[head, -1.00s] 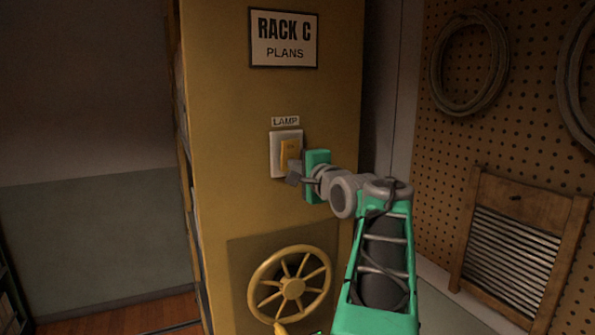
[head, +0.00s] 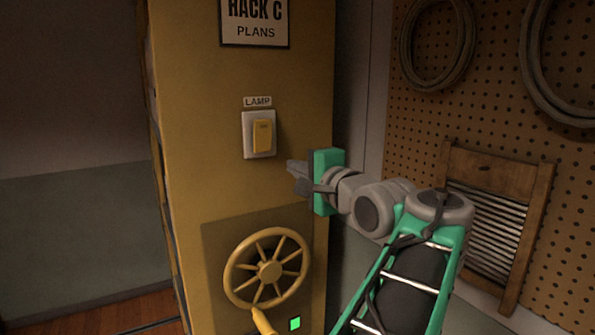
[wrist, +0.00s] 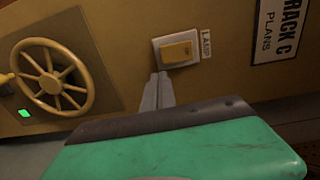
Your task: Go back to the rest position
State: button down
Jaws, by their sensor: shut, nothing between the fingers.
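My gripper (head: 295,172) is shut and empty, its fingers pointing left toward the yellow rack panel (head: 190,130). In the head view it is to the right of and below the lamp switch (head: 262,137), apart from it. The switch is a yellow rocker on a white plate under a LAMP label. In the wrist view my closed fingertips (wrist: 160,76) show just below the switch (wrist: 178,50), with the green gripper body filling the bottom.
A yellow handwheel (head: 266,268) with a handle is on the panel below the switch, beside a lit green square (head: 295,324). A sign (head: 254,22) is above. A pegboard (head: 500,120) with coiled hoses and a wooden washboard (head: 489,205) is at right.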

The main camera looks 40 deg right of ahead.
jog(key=w+a+f+n+g+y, duration=0.2)
jog(key=w+a+f+n+g, duration=0.15)
jog(key=a+f, duration=0.5)
jog(key=w+a+f+n+g+y, duration=0.2)
jog(key=w+a+f+n, duration=0.4)
jog(key=f, duration=0.4)
jog(key=s+a+f+n+g, duration=0.4)
jog(key=s+a+f+n, duration=0.2)
jog(key=s+a+f, duration=0.2)
jog(key=s+a+f+n+g, duration=0.4)
jog(key=s+a+f+n, duration=0.2)
jog(key=a+f, duration=0.3)
notch_tip(320, 180, down, 3)
jog(key=shift+s+a+f+y+p, duration=0.15)
jog(key=shift+s+y+p, duration=0.25)
jog(key=shift+s, duration=0.45)
